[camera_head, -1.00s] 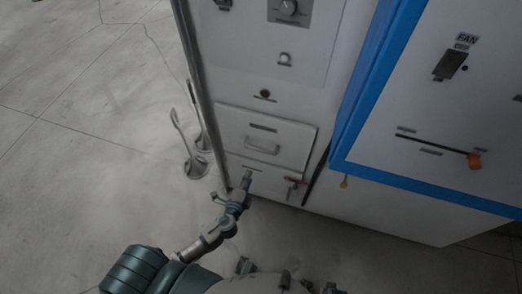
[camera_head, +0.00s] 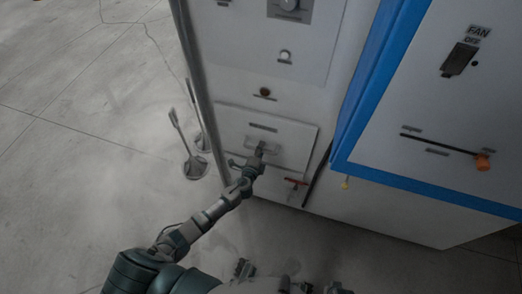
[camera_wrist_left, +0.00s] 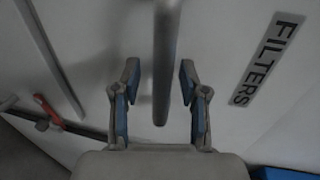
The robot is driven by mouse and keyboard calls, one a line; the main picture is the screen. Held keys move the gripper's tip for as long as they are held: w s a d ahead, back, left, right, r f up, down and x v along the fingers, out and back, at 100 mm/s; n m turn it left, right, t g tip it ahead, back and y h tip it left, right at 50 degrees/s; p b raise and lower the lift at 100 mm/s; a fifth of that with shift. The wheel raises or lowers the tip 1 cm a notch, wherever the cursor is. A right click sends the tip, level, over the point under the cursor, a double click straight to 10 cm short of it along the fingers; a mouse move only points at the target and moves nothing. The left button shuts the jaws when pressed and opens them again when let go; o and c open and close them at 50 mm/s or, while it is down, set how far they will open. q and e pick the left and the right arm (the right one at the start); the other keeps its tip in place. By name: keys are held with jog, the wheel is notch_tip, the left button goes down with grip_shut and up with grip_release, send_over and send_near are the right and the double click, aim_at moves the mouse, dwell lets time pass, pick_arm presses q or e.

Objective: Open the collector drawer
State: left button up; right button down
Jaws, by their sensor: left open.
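The drawer front (camera_head: 304,140) is a light panel low on the white cabinet in the head view. It is flush with the cabinet and looks shut. Its bar handle (camera_wrist_left: 166,60) runs between the two fingers of my left gripper (camera_head: 261,149) in the left wrist view. The fingers stand open on either side of the bar, with a gap on each side. A label reading "FILTERS" (camera_wrist_left: 267,58) is on the panel beside the handle. In the head view my gripper partly hides the handle. My right gripper does not show.
A red-handled valve (camera_head: 297,183) sits below and right of the drawer. Hood-like tools (camera_head: 194,164) stand on the floor left of the cabinet. A blue-framed panel (camera_head: 355,110) with a fan switch (camera_head: 460,59) is at the right.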

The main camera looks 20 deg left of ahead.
pick_arm(q)
grip_shut()
jog(key=shift+s+f, duration=0.1)
jog(key=shift+s, duration=0.05)
